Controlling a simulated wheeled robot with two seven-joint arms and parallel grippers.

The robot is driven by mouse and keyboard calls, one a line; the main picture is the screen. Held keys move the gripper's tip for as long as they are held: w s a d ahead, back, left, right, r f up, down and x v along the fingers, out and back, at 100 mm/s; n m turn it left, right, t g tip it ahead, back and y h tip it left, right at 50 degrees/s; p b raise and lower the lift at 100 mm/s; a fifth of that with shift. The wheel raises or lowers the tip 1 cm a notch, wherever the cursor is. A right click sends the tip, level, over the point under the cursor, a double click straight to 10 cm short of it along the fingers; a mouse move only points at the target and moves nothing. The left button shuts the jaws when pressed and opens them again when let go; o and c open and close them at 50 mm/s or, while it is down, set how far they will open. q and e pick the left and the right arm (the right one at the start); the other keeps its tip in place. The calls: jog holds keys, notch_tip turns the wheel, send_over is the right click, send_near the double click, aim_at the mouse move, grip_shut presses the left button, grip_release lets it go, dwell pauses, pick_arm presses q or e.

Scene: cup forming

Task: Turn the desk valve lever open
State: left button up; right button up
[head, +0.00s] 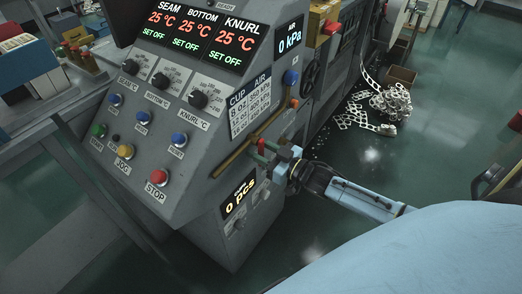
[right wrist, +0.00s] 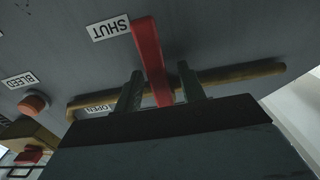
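The red valve lever (right wrist: 152,62) stands across the brass pipe (right wrist: 240,75) in the right wrist view, its far end beside the SHUT label (right wrist: 110,27). The OPEN label (right wrist: 97,111) lies along the pipe to the left. My right gripper (right wrist: 160,75) has its two fingers on either side of the lever, with narrow gaps showing, so it looks open around it. In the head view the lever (head: 262,146) shows small on the desk's right side, with my right gripper (head: 276,155) at it. The lever's lower end is hidden by the gripper. My left gripper is not in view.
The grey control desk (head: 200,130) carries displays, knobs and buttons, including a red STOP button (head: 159,177). In the right wrist view an orange button (right wrist: 34,103) sits by the BLEED label (right wrist: 19,80). White scrap (head: 390,103) lies on the green floor behind.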

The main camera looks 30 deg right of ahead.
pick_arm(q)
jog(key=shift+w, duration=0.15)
pick_arm(e)
grip_shut()
